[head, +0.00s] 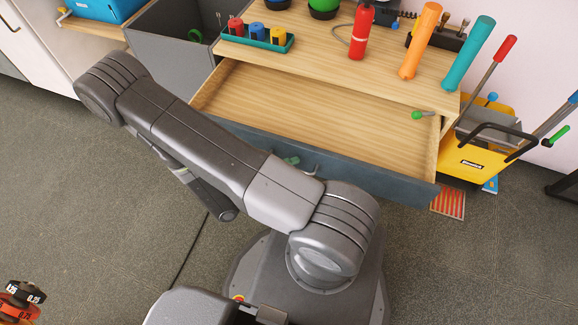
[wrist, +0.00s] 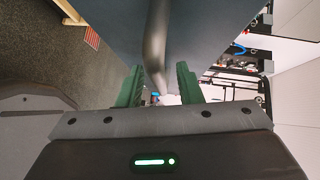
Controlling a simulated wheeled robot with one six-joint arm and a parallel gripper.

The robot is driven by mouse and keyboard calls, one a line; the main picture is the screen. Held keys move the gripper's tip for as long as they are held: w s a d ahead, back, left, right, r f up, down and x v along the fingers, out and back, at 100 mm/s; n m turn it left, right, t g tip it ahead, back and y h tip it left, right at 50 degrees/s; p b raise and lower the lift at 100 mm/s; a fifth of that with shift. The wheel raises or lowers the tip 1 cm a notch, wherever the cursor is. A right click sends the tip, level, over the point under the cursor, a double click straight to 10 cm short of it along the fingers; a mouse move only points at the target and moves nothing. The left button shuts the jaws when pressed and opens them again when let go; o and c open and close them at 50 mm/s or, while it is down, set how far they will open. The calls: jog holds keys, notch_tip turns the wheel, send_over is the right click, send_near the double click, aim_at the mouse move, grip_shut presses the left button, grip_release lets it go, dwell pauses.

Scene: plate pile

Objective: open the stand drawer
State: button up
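The stand drawer (head: 325,110) is pulled well out from under the wooden stand top (head: 310,52). Its inside shows, with a small green-tipped object (head: 417,115) at the right end. The dark blue-grey drawer front (head: 390,182) faces me, partly covered by my arm. In the wrist view, the grey bar handle (wrist: 156,45) runs between the two green fingers of my gripper (wrist: 160,88). The fingers stand apart, with a gap showing beside the bar. In the head view, only a bit of green finger shows at the drawer front; the rest is hidden.
On the stand top are a teal tray (head: 257,41) of coloured items, a red extinguisher-like bottle (head: 361,32), an orange cylinder (head: 420,40) and a teal cylinder (head: 469,53). A yellow bucket (head: 470,165) stands at right. Weight plates (head: 20,300) lie at lower left.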

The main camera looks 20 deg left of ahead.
jog(key=p+v, duration=0.1)
jog(key=v, duration=1.3)
jog(key=shift+d, duration=0.15)
jog(key=b+x, duration=0.1)
jog(key=x, duration=1.3)
jog(key=shift+w, duration=0.15)
